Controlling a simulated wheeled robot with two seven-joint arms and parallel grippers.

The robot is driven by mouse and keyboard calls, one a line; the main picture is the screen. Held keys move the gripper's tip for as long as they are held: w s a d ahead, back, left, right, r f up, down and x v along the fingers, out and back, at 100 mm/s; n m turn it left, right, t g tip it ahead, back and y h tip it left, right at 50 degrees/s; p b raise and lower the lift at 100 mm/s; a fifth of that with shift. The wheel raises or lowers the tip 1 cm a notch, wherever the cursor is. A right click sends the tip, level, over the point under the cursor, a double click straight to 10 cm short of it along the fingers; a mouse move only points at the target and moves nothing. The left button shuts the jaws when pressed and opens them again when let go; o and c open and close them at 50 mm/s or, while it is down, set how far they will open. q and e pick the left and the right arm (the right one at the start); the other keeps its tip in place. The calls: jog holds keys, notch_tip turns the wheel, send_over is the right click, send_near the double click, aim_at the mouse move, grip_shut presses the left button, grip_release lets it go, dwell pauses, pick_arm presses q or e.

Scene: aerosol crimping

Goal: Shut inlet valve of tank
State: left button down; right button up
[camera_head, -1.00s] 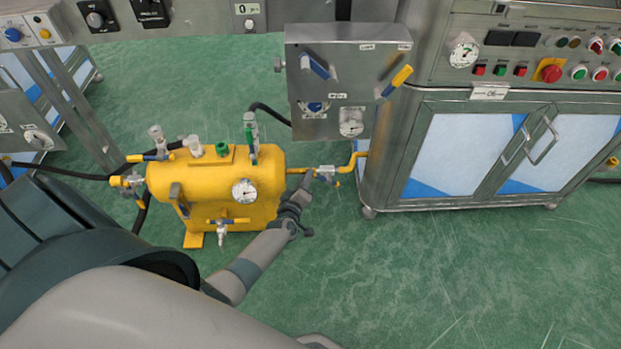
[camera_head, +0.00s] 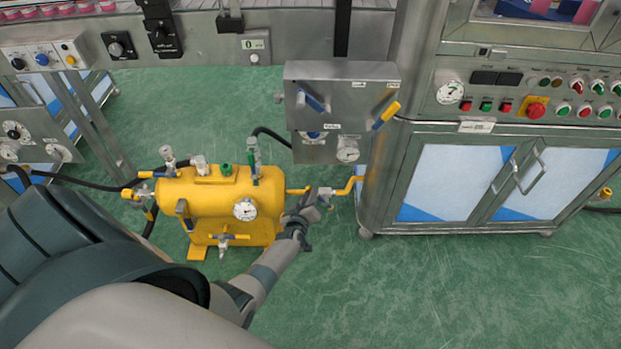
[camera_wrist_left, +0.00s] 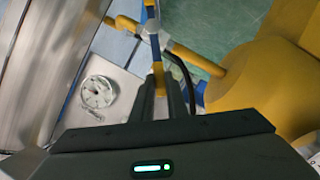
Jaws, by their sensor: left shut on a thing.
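The yellow tank (camera_head: 215,200) stands on the green floor, with a round gauge (camera_head: 245,210) on its front. A yellow pipe leaves its right end through a metal inlet valve (camera_head: 325,193) towards the cabinet. My left gripper (camera_head: 318,200) is at this valve. In the left wrist view, my left gripper's fingers (camera_wrist_left: 160,97) are shut on the valve's handle (camera_wrist_left: 158,78), whose visible parts are yellow and blue. The valve body (camera_wrist_left: 150,28) is beyond the fingers. The fingers hide the handle's end. My right gripper is not in view.
A grey panel (camera_head: 345,75) with blue and yellow levers hangs just above the valve. A steel cabinet (camera_head: 450,230) stands to the right. Several small fittings rise from the tank's top, and a black hose (camera_head: 270,133) runs behind it. The floor in front is clear.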

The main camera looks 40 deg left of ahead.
pick_arm(q)
jog(key=shift+w+d+r+m+g+y+p, duration=0.3)
jog(key=shift+w+d+m+g+y+p, duration=0.15)
jog(key=shift+d+m+p, duration=0.4)
jog(key=shift+w+d+r+m+g+y+p, duration=0.3)
jog(key=shift+w+d+m+p, duration=0.3)
jog(key=shift+d+m+p, duration=0.25)
jog(key=shift+w+d+r+m+g+y+p, duration=0.25)
jog(key=shift+w+d+m+g+y+p, duration=0.25)
jog(key=shift+d+m+p, duration=0.3)
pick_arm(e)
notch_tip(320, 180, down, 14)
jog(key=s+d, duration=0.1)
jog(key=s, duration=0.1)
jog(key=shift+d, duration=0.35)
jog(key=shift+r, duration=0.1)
pick_arm(q)
jog(key=c, duration=1.7)
grip_release()
jog(key=shift+c, duration=0.2)
jog(key=shift+a, duration=0.1)
jog(key=shift+s+r, duration=0.1)
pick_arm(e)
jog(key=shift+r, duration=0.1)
